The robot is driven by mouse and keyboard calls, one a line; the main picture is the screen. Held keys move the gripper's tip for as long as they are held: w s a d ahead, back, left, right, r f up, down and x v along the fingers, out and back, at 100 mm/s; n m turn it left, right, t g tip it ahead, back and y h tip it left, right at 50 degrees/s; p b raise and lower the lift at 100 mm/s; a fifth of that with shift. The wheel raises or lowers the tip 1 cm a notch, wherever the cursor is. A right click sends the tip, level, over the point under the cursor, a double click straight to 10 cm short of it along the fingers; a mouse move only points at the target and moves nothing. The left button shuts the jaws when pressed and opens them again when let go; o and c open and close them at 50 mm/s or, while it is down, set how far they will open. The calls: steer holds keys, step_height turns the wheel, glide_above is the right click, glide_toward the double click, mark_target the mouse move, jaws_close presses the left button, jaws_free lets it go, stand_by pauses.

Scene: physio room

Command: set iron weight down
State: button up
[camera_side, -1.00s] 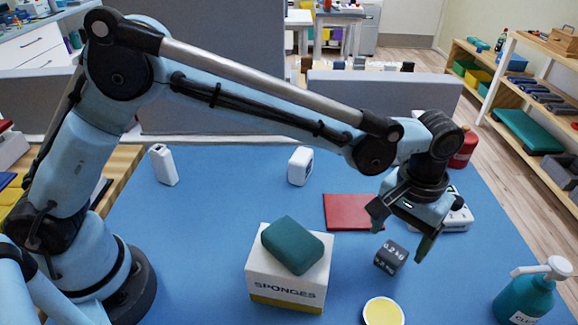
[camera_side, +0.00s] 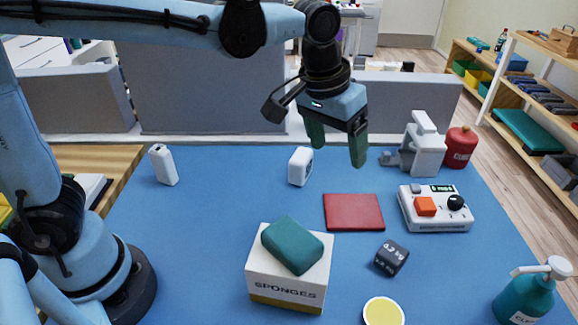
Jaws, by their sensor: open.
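The iron weight (camera_side: 391,258) is a small dark block with pale lettering that reads like 0.2 kg. It rests on the blue table (camera_side: 200,240), to the right of the sponges box and below the red pad. My gripper (camera_side: 337,150) is open and empty, with its green fingertips pointing down. It is raised well above the table, up and to the left of the weight and apart from it.
A sponges box (camera_side: 287,283) carries a green sponge (camera_side: 293,245). A red pad (camera_side: 354,212), a white device with knobs (camera_side: 435,210), a yellow-topped round container (camera_side: 383,312), a pump bottle (camera_side: 527,292), a red canister (camera_side: 459,147) and a grey clamp-like device (camera_side: 423,147) stand around.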

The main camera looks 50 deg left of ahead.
steer(key=s+a+f+t, duration=0.2)
steer(key=s+a, duration=0.3)
steer(key=a, duration=0.2)
steer(key=s+a+f+t+y, duration=0.1)
steer(key=s+a, duration=0.3)
steer(key=a, duration=0.4)
steer(key=shift+s+f+t, duration=0.35)
steer(key=shift+f+t, duration=0.05)
steer(key=shift+t, duration=0.4)
steer(key=shift+a, duration=0.1)
